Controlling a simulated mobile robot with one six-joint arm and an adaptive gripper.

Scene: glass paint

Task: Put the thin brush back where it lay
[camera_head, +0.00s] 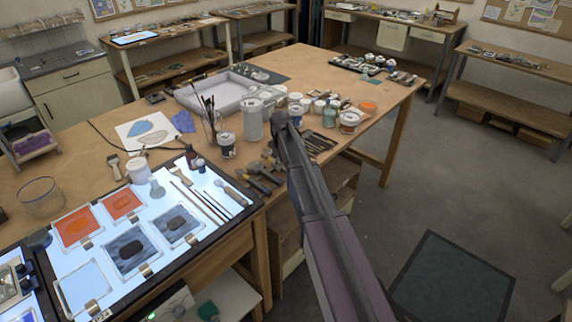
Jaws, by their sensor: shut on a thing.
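My arm reaches up from the bottom right, and its far end is a dark rounded joint over the workbench (268,75). I see no gripper fingers; they and whatever they hold are hidden or out of view. I cannot tell a thin brush in my grip. Several more dark slim tools (317,142) lie on the bench just right of my arm.
A jar of upright brushes (210,122), a white canister (252,120) and several paint pots crowd the bench behind the panel. Orange (77,227) and grey (130,249) glass pieces lie on the panel. Floor (440,190) is open at right, with a dark mat (453,280).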

